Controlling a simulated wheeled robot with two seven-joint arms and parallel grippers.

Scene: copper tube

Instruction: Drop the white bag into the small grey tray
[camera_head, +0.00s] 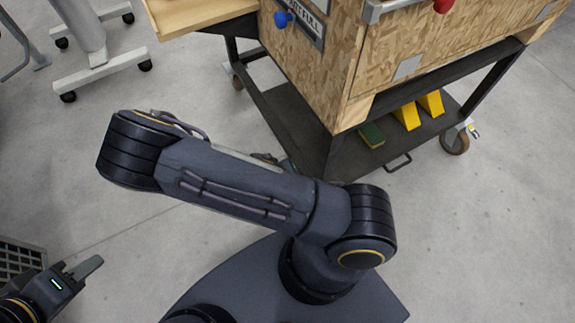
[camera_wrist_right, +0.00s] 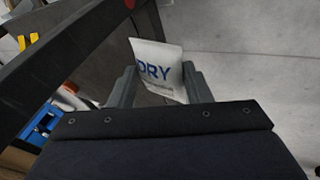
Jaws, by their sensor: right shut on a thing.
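The white bag (camera_wrist_right: 158,68) with blue lettering reading "DRY" shows in the right wrist view. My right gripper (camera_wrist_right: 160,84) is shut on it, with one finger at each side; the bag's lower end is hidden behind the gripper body. The right gripper and the bag do not show in the head view. My left gripper (camera_head: 80,268) is at the lower left of the head view, away from the cart; I cannot tell how far its fingers are apart. I cannot make out a small grey tray for certain in either view.
A dark wheeled cart (camera_head: 282,115) carries a chipboard box (camera_head: 315,85), with yellow wedges (camera_head: 406,116) on its lower shelf. A grey gridded crate (camera_head: 20,259) is at the lower left. A blue item (camera_wrist_right: 42,122) shows in the wrist view. Floor right of my arm is clear.

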